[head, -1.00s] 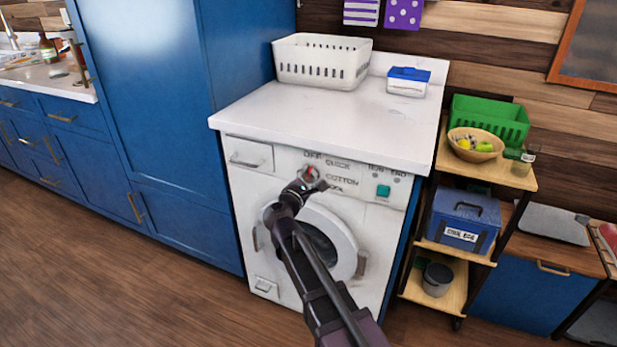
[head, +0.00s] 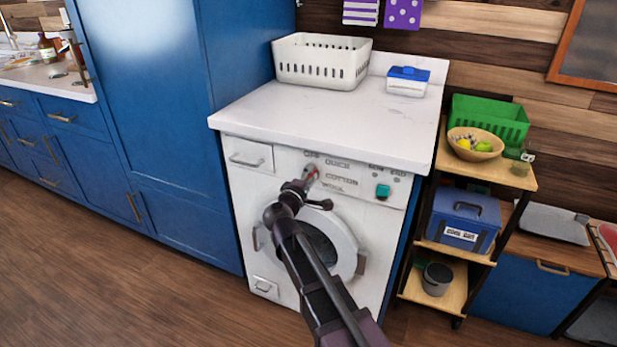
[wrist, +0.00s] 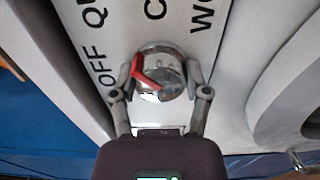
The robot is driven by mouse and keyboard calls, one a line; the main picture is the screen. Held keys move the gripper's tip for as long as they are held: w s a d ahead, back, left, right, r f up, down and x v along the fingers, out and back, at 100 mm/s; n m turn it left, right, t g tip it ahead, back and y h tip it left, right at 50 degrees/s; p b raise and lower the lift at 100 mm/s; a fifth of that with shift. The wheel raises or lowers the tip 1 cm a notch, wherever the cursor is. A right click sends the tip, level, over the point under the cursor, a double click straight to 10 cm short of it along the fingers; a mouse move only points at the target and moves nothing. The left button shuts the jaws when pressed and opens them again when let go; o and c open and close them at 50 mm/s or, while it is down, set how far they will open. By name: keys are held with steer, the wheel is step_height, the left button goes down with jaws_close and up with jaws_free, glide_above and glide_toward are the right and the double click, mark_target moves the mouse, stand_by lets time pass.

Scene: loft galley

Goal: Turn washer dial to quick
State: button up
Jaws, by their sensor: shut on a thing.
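The white washer (head: 242,190) stands under the counter with a round door below its control panel. Its silver dial (wrist: 172,78) has a red pointer (wrist: 136,70), which lies on the dial's left side in the wrist view, toward the OFF and QUICK lettering. Its exact setting is hard to tell. My gripper (wrist: 155,78) is shut on the dial, with one finger on each side. In the head view my gripper (head: 302,183) reaches the panel and covers most of the dial. QUICK (head: 337,163), COTTON and WOOL labels show to its right.
A green button (head: 383,191) sits at the panel's right. A white basket (head: 320,70) and a blue-lidded box (head: 407,88) stand on the countertop (head: 290,112). A shelf cart (head: 440,250) stands close on the right. Floor at left is clear.

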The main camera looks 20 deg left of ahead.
steer(key=shift+w, duration=0.1)
stand_by(0.3)
steer(key=o, duration=1.1)
steer(key=shift+o, duration=0.2)
steer(key=shift+s, duration=0.2)
steer(key=s, duration=1.1)
steer(key=shift+s+a, duration=0.35)
steer(key=shift+a, duration=0.1)
steer(key=shift+d, duration=0.1)
